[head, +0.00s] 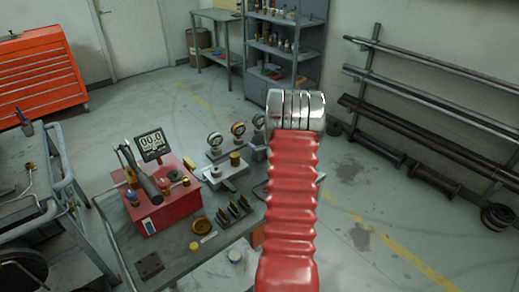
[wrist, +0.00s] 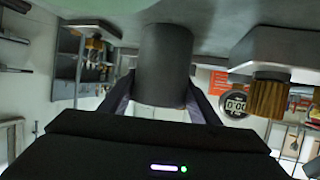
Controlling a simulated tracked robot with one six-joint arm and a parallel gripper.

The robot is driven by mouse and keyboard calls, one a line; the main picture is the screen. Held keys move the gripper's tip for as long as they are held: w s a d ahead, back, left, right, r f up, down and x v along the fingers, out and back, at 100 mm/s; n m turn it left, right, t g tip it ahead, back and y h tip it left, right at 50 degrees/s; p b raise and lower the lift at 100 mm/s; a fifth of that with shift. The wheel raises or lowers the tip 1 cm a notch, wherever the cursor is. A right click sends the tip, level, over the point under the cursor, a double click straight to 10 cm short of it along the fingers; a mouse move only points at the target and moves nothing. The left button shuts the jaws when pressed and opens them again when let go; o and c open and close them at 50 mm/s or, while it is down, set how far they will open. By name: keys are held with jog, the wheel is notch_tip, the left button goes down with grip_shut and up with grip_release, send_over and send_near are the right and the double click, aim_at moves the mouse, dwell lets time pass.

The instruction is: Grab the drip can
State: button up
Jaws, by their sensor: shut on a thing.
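The drip can, a plain dark grey cylinder (wrist: 165,65), is in the middle of the wrist view, which looks upside down. My gripper (wrist: 163,92) has one dark finger on each side of it and is shut on it. The can's far end is close to a grey surface at the top of the picture; I cannot tell whether it touches. In the head view my red-sleeved arm covers the gripper and the can.
The workbench (head: 178,262) holds a red box (head: 160,205) with a display, gauges (head: 215,140) and small dark parts (head: 234,212). A brass knurled piece (wrist: 271,88) on a grey block is to the can's right in the wrist view.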

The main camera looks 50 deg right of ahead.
jog(key=shift+r, duration=0.1)
notch_tip(320, 180, up, 10)
dwell(0.5)
jog(key=shift+s, duration=0.1)
dwell(0.5)
